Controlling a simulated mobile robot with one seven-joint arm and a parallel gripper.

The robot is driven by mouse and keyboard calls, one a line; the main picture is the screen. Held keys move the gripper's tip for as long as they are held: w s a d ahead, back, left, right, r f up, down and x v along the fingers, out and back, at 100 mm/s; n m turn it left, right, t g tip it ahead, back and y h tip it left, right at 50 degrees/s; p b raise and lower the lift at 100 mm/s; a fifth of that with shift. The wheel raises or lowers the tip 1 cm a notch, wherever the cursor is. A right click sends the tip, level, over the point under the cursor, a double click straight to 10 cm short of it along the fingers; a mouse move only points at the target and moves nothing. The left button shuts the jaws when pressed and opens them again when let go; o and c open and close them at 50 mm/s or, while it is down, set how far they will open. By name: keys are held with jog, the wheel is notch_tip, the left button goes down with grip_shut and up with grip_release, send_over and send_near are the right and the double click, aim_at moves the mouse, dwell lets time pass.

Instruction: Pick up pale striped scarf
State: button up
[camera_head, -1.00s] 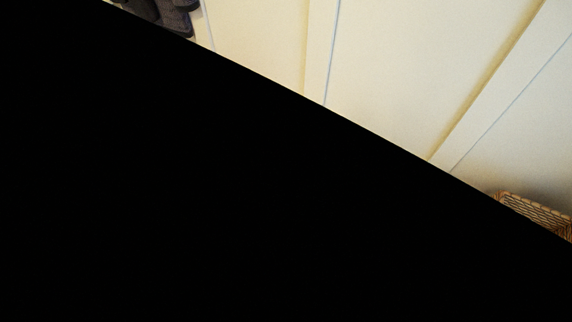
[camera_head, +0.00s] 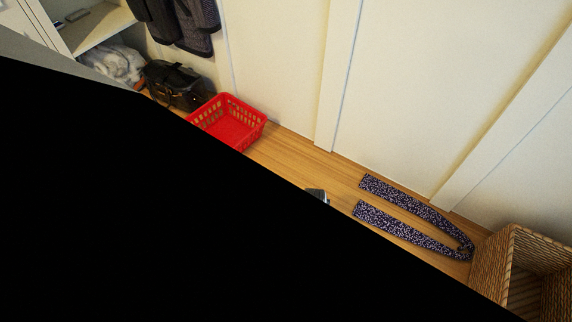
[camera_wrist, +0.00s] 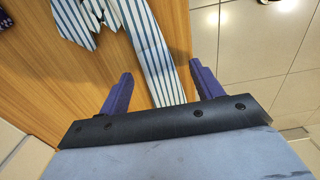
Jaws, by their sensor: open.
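The pale striped scarf (camera_wrist: 151,48), with blue-grey and white stripes, lies on a wooden surface in the wrist view. One long strip runs down between the fingers of my gripper (camera_wrist: 160,69), and another part lies folded at the upper left. My gripper is open, its two purple fingers on either side of the strip. I cannot tell how high the fingers are above the scarf. In the head view a large black area hides the lower left, and I do not see the pale scarf there.
In the head view a dark speckled scarf (camera_head: 412,234) lies looped on the wood floor. A red basket (camera_head: 230,123), a black bag (camera_head: 174,85) and hanging dark clothes (camera_head: 190,22) are at the left. A wicker basket (camera_head: 491,262) stands at the right. The wrist view shows pale floor tiles (camera_wrist: 248,40).

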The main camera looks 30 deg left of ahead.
jog(key=shift+f, duration=0.4)
jog(key=shift+c, duration=0.5)
jog(key=c, duration=1)
jog(key=shift+o, duration=0.2)
jog(key=shift+r, duration=0.1)
notch_tip(320, 180, up, 20)
jog(key=p, duration=0.4)
